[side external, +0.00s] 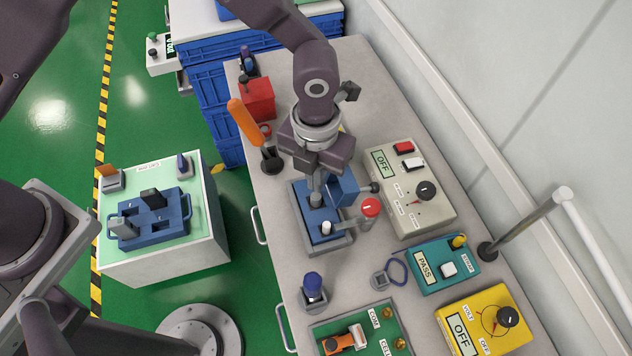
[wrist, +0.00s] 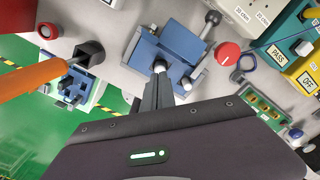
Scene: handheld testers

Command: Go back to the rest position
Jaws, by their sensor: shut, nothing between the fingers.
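My gripper (side external: 315,196) is over the blue fixture (side external: 313,229) on the bench, with its fingers pointing down. In the wrist view my gripper (wrist: 158,72) has its fingers together, with their tips at or just above a small pale peg on the blue fixture (wrist: 178,42). I cannot tell whether they touch it. Nothing shows between the fingers. The blue block of the fixture (side external: 346,190) stands right beside the fingers, and a red knob (side external: 370,207) is to their right. My wrist hides part of the fixture in the side view.
An orange handle (side external: 246,122) stands up left of my wrist. A grey tester (side external: 411,190), a teal tester (side external: 443,264) and a yellow tester (side external: 484,320) line the right side. A blue-capped post (side external: 313,287) and a green board (side external: 392,330) are in front. A metal post (side external: 520,225) rises near the wall.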

